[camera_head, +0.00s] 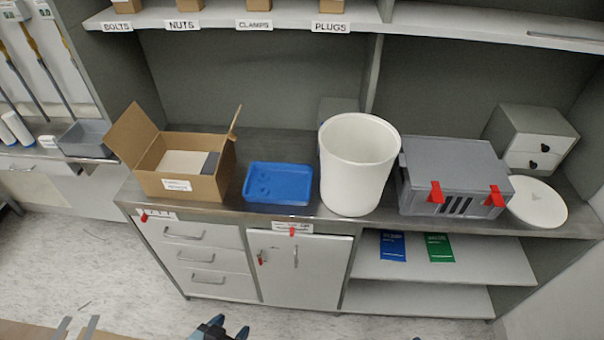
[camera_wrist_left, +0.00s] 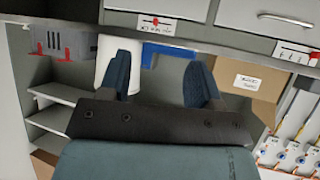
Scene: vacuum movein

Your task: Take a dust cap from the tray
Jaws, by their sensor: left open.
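The blue tray (camera_head: 298,172) lies on the grey worktop between an open cardboard box and a white bin. Faint round blue shapes (camera_head: 264,190) show in it; they are too small and too close in colour to tell whether they are dust caps. My left gripper (camera_head: 222,328) shows at the bottom edge of the head view, low in front of the cabinet and well apart from the tray. In the left wrist view my left gripper (camera_wrist_left: 160,80) is open and empty, with the tray's blue edge (camera_wrist_left: 166,52) far beyond its fingers. My right gripper is not in view.
The open cardboard box (camera_head: 180,187) stands left of the tray, its flaps up. The tall white bin (camera_head: 356,165) stands close on its right. Farther right are a grey crate (camera_head: 455,175) with red latches and a white disc (camera_head: 537,203). A labelled shelf (camera_head: 225,20) runs above.

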